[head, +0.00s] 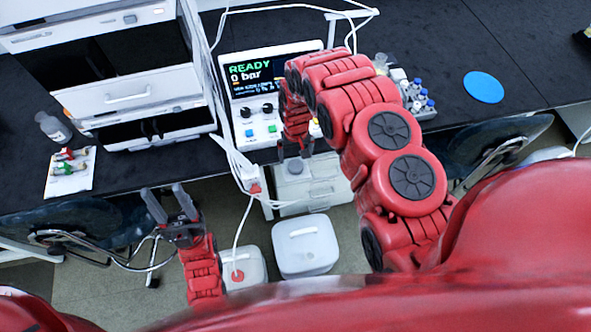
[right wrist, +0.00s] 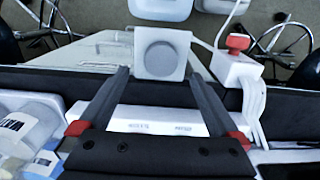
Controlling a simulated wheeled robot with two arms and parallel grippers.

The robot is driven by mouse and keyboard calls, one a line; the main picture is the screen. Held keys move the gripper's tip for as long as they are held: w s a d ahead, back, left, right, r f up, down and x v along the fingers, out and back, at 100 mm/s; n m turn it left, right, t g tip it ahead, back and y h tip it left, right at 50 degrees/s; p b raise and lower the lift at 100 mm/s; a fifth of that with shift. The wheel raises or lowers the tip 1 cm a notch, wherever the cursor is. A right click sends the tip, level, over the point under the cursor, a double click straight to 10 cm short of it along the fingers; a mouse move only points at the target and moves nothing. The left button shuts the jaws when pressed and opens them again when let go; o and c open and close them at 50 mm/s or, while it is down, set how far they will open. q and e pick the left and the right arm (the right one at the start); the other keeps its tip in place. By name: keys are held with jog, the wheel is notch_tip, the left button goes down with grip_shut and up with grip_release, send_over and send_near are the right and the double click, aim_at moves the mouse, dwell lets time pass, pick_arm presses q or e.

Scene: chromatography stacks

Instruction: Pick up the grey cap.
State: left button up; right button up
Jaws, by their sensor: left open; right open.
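A round grey disc that looks like the grey cap (right wrist: 158,56) sits on a small white square block (right wrist: 141,68). In the head view the cap (head: 293,167) shows just past the fingertips of my right gripper (head: 294,150), at the table's front edge. My right gripper (right wrist: 158,76) is open and empty. In the right wrist view its fingers point toward the block, with the cap between their lines and beyond the tips; I see no contact. My left gripper (head: 165,200) is open and empty, low in front of the table at the left.
A pump unit reading READY (head: 270,75) stands behind my right gripper. A white box with a red knob (right wrist: 237,42) and cables is close beside the block. A vial rack (head: 422,112), a blue disc (head: 484,87) and a bottle (head: 53,128) are on the dark bench. White containers (head: 305,245) stand on the floor.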

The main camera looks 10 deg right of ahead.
aim_at(295, 165)
jog(key=shift+s+f+p, duration=0.2)
jog(key=shift+f+p, duration=0.1)
jog(key=shift+p, duration=0.2)
jog(key=shift+f+p, duration=0.35)
jog(key=shift+a+f+p, duration=0.1)
jog(key=shift+f+p, duration=0.7)
jog(key=shift+f, duration=1.1)
jog(key=c, duration=1.4)
